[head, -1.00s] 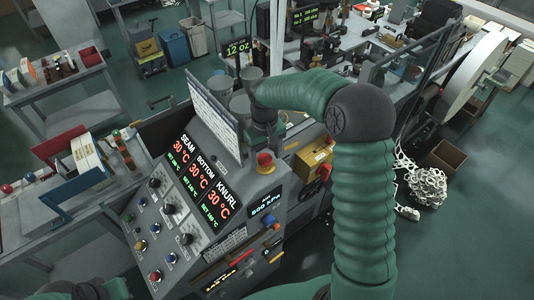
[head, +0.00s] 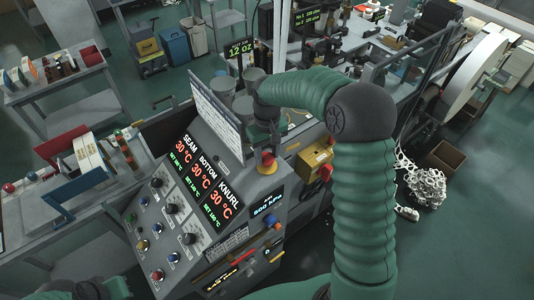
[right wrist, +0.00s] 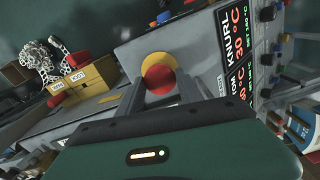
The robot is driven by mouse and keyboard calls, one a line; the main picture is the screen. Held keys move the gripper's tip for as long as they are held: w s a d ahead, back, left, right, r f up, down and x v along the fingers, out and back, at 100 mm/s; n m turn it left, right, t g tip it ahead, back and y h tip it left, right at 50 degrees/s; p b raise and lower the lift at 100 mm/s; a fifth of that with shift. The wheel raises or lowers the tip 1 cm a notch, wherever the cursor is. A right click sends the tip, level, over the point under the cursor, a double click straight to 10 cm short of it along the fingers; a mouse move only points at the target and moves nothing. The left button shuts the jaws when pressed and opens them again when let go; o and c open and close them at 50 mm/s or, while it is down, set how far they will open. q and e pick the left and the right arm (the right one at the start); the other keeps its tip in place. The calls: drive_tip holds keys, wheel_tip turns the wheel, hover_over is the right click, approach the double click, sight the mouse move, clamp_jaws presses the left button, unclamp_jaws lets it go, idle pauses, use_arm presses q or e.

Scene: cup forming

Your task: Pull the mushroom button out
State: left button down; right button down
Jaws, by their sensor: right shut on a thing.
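The red mushroom button (head: 267,161) sits on a yellow base at the top right of the grey slanted control console (head: 262,190). In the right wrist view the red button (right wrist: 161,78) lies between my two finger ends, with the yellow base (right wrist: 152,59) behind it. My right gripper (right wrist: 160,72) is shut on the red button. In the head view my right arm reaches over from the right, and the right gripper (head: 265,143) is just above the button, partly hidden. Only part of my left arm shows at the bottom left; its gripper is out of view.
The console carries temperature displays (head: 200,172), several knobs and a pressure readout (head: 267,205). A yellow box (head: 314,156) with a red part stands right of the button. Grey cups (head: 243,105) are behind the console. Open floor (head: 450,245) lies to the right.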

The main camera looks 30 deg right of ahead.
drive_tip(key=shift+d+r, duration=0.15)
drive_tip(key=shift+d, duration=0.15)
drive_tip(key=c, duration=1.2)
unclamp_jaws()
drive_tip(key=shift+a, duration=0.1)
drive_tip(key=o, duration=0.4)
drive_tip(key=shift+a+r, duration=0.15)
drive_tip(key=shift+a, duration=0.2)
drive_tip(key=shift+o, duration=0.2)
drive_tip(key=shift+d, duration=0.15)
